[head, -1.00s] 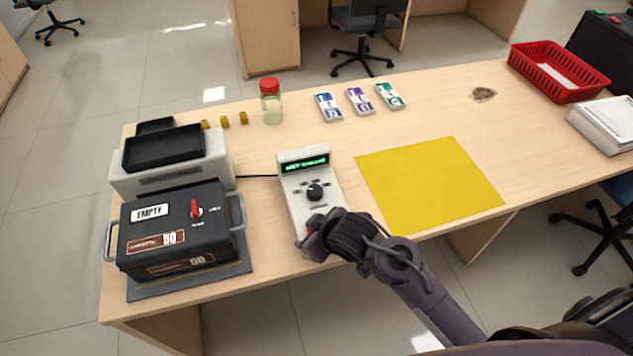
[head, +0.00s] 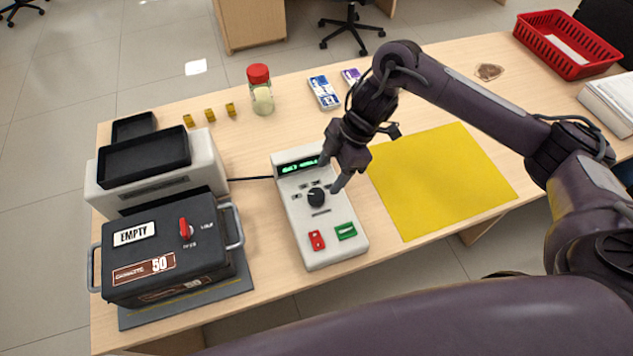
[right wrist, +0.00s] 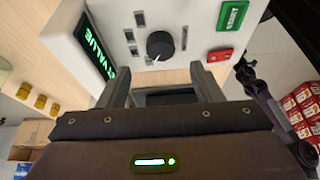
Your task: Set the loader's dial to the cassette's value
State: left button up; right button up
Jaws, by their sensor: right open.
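The loader's control box (head: 330,228) is a pale unit with a lit green display (head: 299,165), a black dial (head: 316,197), a red button (head: 316,239) and a green button (head: 345,231). The black cassette (head: 170,245) on the left reads "50" and "EMPTY" and has a red switch. My right gripper (head: 329,171) is open above the box, its fingers near the dial and apart from it. In the right wrist view the dial (right wrist: 160,45) shows just beyond the open fingers, with a pale pointer mark. My left gripper is not in view.
A pale machine (head: 205,165) with black trays stands behind the cassette. A jar with a red lid (head: 260,90), banknote bundles (head: 323,92), a yellow mat (head: 445,180) and a red basket (head: 567,45) are on the counter. Bare counter lies between the cassette and the box.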

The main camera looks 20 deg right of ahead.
aim_at(317, 194)
jog(key=x, duration=0.7)
jog(key=shift+a+p, duration=0.2)
jog(key=shift+p, duration=0.15)
jog(key=c, duration=1)
